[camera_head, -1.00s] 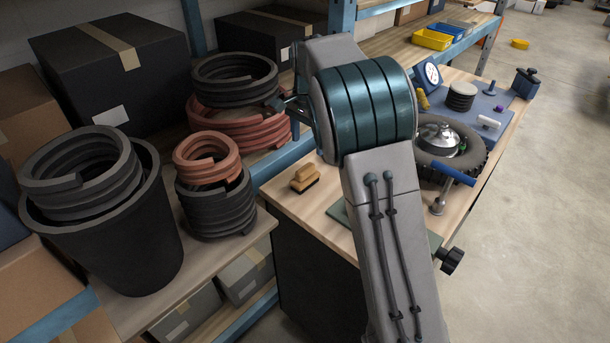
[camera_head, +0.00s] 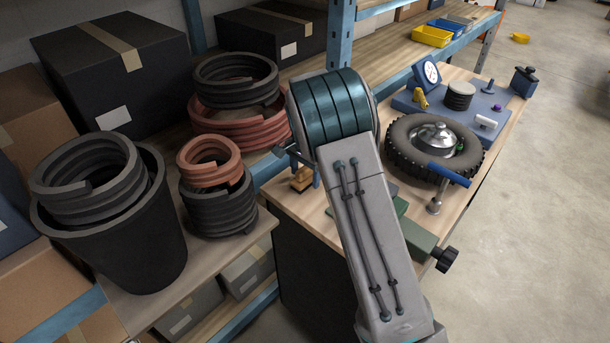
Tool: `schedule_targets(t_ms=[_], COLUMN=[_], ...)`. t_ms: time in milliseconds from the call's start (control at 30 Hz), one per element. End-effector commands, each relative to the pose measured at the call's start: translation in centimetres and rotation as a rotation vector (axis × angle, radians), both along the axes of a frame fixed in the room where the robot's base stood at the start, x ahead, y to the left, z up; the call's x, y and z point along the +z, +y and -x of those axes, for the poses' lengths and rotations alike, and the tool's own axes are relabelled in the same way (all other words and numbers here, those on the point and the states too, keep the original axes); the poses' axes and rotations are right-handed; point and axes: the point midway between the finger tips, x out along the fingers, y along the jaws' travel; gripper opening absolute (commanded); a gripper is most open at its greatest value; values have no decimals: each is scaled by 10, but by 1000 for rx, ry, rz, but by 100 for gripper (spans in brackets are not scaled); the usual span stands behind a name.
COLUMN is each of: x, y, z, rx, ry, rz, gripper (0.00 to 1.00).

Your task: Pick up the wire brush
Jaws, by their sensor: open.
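A small brush with a tan wooden body and a darker underside, which I take for the wire brush (camera_head: 301,184), lies on the wooden workbench (camera_head: 288,202) near its left edge. My gripper (camera_head: 299,164) is partly in view at the left of my arm's big teal joint, close to the brush. I cannot tell whether a finger touches the brush. My arm hides part of the gripper and the bench behind it.
A tire (camera_head: 400,150) with a metal hub lies on the bench to the right, beside a blue-handled tool (camera_head: 437,203). A green vise (camera_head: 420,235) sits at the front edge. Coiled hoses (camera_head: 220,207) and a black bucket (camera_head: 125,245) stand on the left shelf.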

Motion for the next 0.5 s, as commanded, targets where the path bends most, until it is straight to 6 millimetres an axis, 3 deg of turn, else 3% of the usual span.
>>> schedule_targets(t_ms=[133, 333, 500], x=[0, 0, 0], y=[0, 0, 0], z=[0, 0, 0], rx=[0, 0, 0], ry=[0, 0, -1], rz=[0, 0, -1], gripper=[65, 15, 15])
